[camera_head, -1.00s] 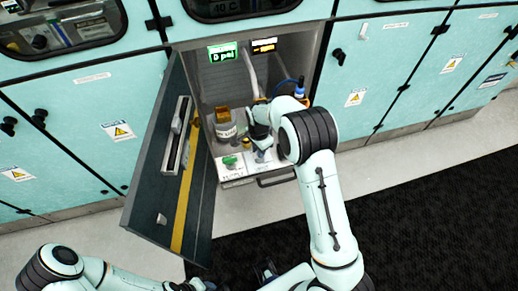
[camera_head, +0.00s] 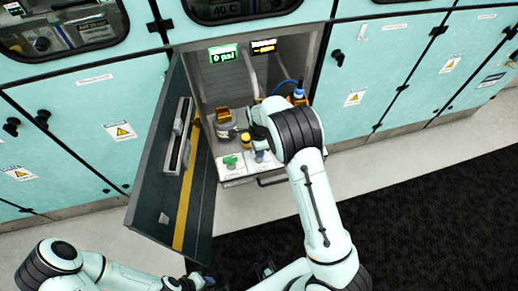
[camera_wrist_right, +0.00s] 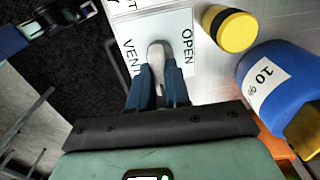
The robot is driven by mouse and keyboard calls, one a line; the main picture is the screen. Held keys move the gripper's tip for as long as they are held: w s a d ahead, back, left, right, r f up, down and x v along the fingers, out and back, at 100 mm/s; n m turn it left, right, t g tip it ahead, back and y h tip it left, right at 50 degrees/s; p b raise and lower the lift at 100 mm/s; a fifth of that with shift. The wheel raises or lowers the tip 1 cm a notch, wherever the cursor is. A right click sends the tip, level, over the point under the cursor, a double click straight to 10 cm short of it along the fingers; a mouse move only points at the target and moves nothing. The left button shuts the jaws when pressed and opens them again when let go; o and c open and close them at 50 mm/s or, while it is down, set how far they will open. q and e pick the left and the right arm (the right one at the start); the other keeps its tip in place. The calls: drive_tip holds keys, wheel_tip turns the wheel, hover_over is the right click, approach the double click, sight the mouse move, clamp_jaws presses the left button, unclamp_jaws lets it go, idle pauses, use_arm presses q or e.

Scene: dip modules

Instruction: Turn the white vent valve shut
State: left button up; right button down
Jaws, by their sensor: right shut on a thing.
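The white vent valve (camera_wrist_right: 157,58) shows in the right wrist view on a white plate (camera_wrist_right: 181,22) lettered VENT and OPEN. My right gripper (camera_wrist_right: 158,92) is shut on the valve's handle, with its blue fingers on either side. In the head view my right gripper (camera_head: 260,155) is at the front of the open cabinet's drawer panel, and the arm above it partly hides the valve. My left gripper (camera_head: 192,283) is low at the bottom edge, away from the cabinet, and its fingers are too small to read.
A green valve (camera_head: 230,161) sits left of my right gripper. In the wrist view a yellow-and-black cap (camera_wrist_right: 230,29) and a blue container (camera_wrist_right: 272,80) are close. The open door (camera_head: 160,190) bounds the left.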

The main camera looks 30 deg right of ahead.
drive_tip(key=c, duration=1.1)
unclamp_jaws()
wheel_tip(320, 180, up, 14)
drive_tip(key=shift+f+p, duration=0.25)
drive_tip(key=shift+p, duration=0.35)
